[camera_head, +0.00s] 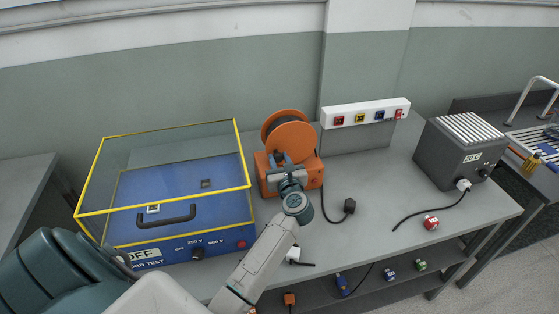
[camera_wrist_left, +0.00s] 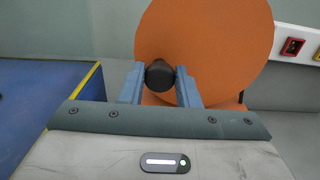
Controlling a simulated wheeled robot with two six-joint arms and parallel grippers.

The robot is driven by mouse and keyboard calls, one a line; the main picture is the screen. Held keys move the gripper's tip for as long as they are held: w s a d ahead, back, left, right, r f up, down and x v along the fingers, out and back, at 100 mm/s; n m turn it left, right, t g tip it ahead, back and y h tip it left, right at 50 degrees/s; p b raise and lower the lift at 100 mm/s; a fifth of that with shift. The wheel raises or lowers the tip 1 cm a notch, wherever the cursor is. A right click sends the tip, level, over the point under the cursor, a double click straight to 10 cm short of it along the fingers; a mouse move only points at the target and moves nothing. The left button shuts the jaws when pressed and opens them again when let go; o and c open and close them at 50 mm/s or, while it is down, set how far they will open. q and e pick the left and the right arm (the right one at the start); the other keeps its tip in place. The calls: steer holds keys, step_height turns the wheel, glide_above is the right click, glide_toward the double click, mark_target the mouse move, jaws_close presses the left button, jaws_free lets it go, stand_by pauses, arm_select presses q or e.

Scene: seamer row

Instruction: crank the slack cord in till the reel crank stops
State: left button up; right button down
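The cord reel has an orange disc (camera_head: 290,140) on an orange base (camera_head: 313,173), at the back middle of the table. My left gripper (camera_head: 282,164) is in front of the reel. In the left wrist view its two blue fingers (camera_wrist_left: 160,82) sit on either side of the black crank knob (camera_wrist_left: 160,72) and appear to touch it. The orange disc (camera_wrist_left: 215,45) fills the space behind. The crank arm is hidden behind the knob and fingers. A black cord (camera_head: 325,208) runs from the reel's right side to a black plug (camera_head: 349,206) on the table. My right gripper is out of view.
A blue test box (camera_head: 222,213) with a yellow-edged clear lid stands left of the reel. A white socket strip (camera_head: 365,111) is behind right. A grey box (camera_head: 458,155) with a corded plug and a red plug (camera_head: 431,222) are right. The middle tabletop is mostly clear.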

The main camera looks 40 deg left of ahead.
mark_target(276, 142)
arm_select(q)
jaws_close()
steer(key=shift+r+m+p, duration=0.6)
steer(key=shift+m+p, duration=0.3)
steer(key=shift+p, duration=0.35)
steer(key=shift+r+m+p, duration=0.55)
steer(key=shift+m+p, duration=0.55)
steer(key=shift+p, duration=0.1)
steer(key=shift+d+r+m+p, duration=0.1)
steer(key=shift+r+m+p, duration=0.15)
steer(key=shift+m+p, duration=0.55)
steer(key=shift+r+m+p, duration=0.25)
steer(key=shift+m+p, duration=0.45)
steer(key=shift+m, duration=0.1)
steer(key=shift+w, duration=0.1)
steer(key=o, duration=0.6)
jaws_free()
